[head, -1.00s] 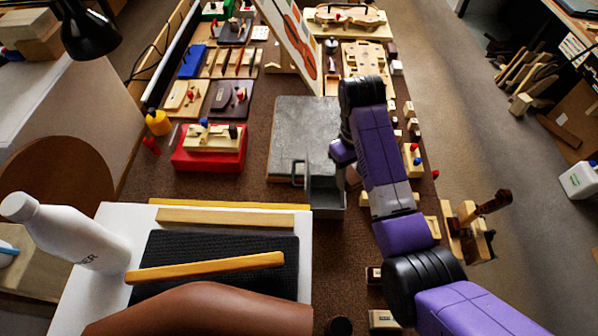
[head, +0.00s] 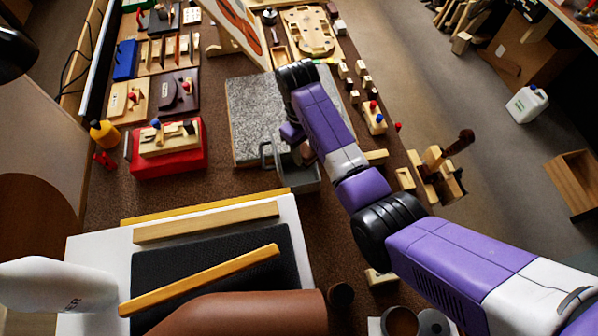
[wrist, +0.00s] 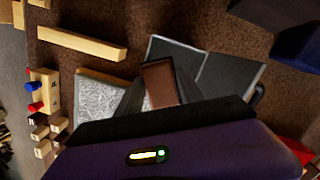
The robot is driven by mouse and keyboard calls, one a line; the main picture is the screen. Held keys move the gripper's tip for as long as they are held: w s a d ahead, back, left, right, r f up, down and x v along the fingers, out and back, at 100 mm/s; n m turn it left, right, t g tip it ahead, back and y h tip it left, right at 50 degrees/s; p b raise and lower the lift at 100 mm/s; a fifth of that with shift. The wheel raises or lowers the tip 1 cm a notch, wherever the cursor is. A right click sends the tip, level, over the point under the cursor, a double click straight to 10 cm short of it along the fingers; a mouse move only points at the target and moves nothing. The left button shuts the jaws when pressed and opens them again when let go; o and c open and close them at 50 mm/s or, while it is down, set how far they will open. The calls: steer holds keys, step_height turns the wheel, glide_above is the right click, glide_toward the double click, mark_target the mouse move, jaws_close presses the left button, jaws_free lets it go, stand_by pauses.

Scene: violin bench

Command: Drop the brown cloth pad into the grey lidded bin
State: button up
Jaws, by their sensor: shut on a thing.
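My gripper (wrist: 160,92) is shut on the brown cloth pad (wrist: 157,72), which shows between its fingers in the wrist view. In the head view the gripper (head: 302,152) points down at the back of the grey lidded bin (head: 302,182), and the arm hides the pad there. In the wrist view the bin (wrist: 183,56) lies beyond the pad as two dark panels with light edges, side by side, with a handle at the right. The pad overlaps the panels in the picture; its height above them is unclear.
A speckled grey slab (head: 243,110) lies behind the bin. A red block with a wooden fixture (head: 168,165) stands to the left. Wooden bars (head: 205,222) and a black mat (head: 275,240) lie in front. Small wooden blocks (head: 360,68) line the bench's right side.

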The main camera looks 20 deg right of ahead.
steer(key=o, duration=1.3)
steer(key=r, duration=0.3)
steer(key=r+b, duration=0.1)
steer(key=r, duration=0.1)
steer(key=shift+w+a+r, duration=0.15)
steer(key=shift+w+r, duration=0.15)
steer(key=shift+w, duration=0.05)
steer(key=shift+w+r+p, duration=0.25)
steer(key=shift+r+p, duration=0.1)
steer(key=shift+r, duration=0.35)
steer(key=shift+s+r, duration=0.1)
steer(key=shift+r, duration=0.2)
steer(key=shift+s, duration=0.1)
